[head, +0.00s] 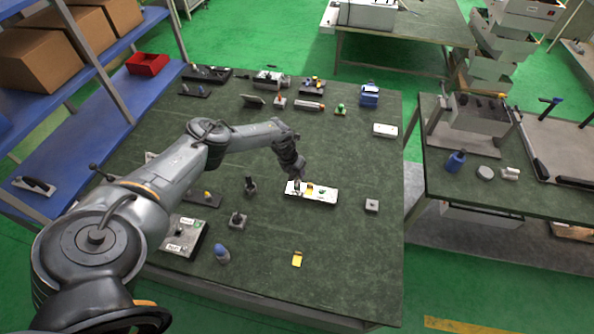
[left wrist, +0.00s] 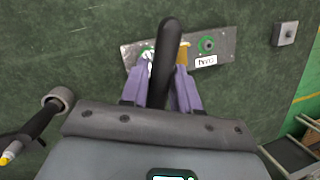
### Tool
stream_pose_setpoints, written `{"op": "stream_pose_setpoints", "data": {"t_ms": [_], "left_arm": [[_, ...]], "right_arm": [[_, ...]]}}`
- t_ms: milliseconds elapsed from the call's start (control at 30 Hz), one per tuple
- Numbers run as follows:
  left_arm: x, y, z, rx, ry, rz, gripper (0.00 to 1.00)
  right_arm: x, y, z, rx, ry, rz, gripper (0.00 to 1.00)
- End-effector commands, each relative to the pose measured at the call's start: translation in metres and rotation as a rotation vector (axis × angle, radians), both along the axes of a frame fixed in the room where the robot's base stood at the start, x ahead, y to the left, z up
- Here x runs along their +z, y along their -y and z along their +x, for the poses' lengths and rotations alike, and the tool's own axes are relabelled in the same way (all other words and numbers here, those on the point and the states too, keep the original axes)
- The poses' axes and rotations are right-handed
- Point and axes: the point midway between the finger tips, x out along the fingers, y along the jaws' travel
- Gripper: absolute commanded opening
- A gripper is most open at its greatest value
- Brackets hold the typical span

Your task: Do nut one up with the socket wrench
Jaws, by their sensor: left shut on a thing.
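The pale metal plate (head: 325,195) lies on the dark green bench top. In the left wrist view the plate (left wrist: 226,57) shows a nut in a green ring (left wrist: 207,43) beside a white label that seems to read "TWO" upside down. A second green ring (left wrist: 147,51), at the plate's other end, is partly covered by my finger. My left gripper (head: 296,177) is over the plate's left part. In the left wrist view its lilac fingers (left wrist: 166,75) are shut on a black handle (left wrist: 169,45), seemingly the socket wrench. The wrench's socket end and its contact with a nut are hidden.
A small grey block (head: 371,206) stands right of the plate. A tool stand (head: 250,186) and another block (head: 238,220) are left of it. A yellow piece (head: 297,259) and a blue-grey bottle (head: 222,254) lie nearer. The bench's right front is clear.

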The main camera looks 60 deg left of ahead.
Motion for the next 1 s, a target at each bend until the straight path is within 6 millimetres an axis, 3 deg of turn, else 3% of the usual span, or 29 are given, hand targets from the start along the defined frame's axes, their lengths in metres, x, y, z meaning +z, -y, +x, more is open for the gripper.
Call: {"op": "stream_pose_setpoints", "data": {"t_ms": [267,700,1000], "left_arm": [[0.001,0.001,0.000,0.035,0.000,-0.001,0.00],[0.000,0.001,0.000,0.336,-0.001,0.000,0.00],[0.000,0.001,0.000,0.348,0.001,-0.001,0.00]], "right_arm": [[0.004,0.000,0.000,0.000,0.000,0.000,0.43],[0.018,-0.002,0.000,-0.006,0.000,0.009,0.43],[0.017,-0.002,0.000,-0.006,-0.001,0.010,0.43]]}}
